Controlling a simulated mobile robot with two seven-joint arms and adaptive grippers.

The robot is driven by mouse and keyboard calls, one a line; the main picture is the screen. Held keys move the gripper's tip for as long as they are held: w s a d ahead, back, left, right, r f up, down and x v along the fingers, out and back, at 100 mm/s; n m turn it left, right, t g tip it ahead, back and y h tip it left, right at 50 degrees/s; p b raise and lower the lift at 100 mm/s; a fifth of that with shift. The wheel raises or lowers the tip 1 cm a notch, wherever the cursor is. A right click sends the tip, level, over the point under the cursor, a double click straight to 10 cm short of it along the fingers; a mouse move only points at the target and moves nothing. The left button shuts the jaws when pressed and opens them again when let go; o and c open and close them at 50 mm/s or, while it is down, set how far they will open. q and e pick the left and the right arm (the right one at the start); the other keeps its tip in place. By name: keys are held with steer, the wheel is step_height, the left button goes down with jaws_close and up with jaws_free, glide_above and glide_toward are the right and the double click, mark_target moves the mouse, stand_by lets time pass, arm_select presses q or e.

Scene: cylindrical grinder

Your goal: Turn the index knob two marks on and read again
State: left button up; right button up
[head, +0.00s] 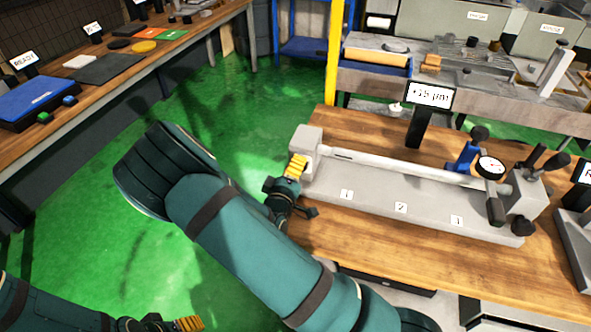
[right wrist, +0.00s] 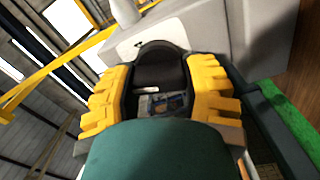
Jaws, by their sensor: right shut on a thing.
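The grey bench fixture (head: 385,205) stands on the wooden table and holds a long pale shaft (head: 405,166) between its end blocks. My right gripper (head: 296,166) is at the left end block. In the right wrist view its yellow fingers are shut on both sides of the black index knob (right wrist: 160,70), which the head view hides. A dial gauge (head: 490,167) sits near the shaft's right end; its needle is too small to read. A sign (head: 430,95) behind the fixture seems to read +15 µm. My left gripper (head: 188,324) is partly cut off at the bottom edge.
A blue stand (head: 464,158) is by the shaft near the dial. A left bench holds a blue case (head: 38,101) and dark mats. A grey machine bed (head: 480,85) stands behind. Green floor (head: 90,200) is open between the benches.

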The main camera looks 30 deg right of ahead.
steer(key=shift+m, duration=0.7)
steer(key=o, duration=1.2)
steer(key=shift+s+a, duration=0.1)
steer(key=v, duration=1.1)
steer(key=shift+s+a, duration=0.3)
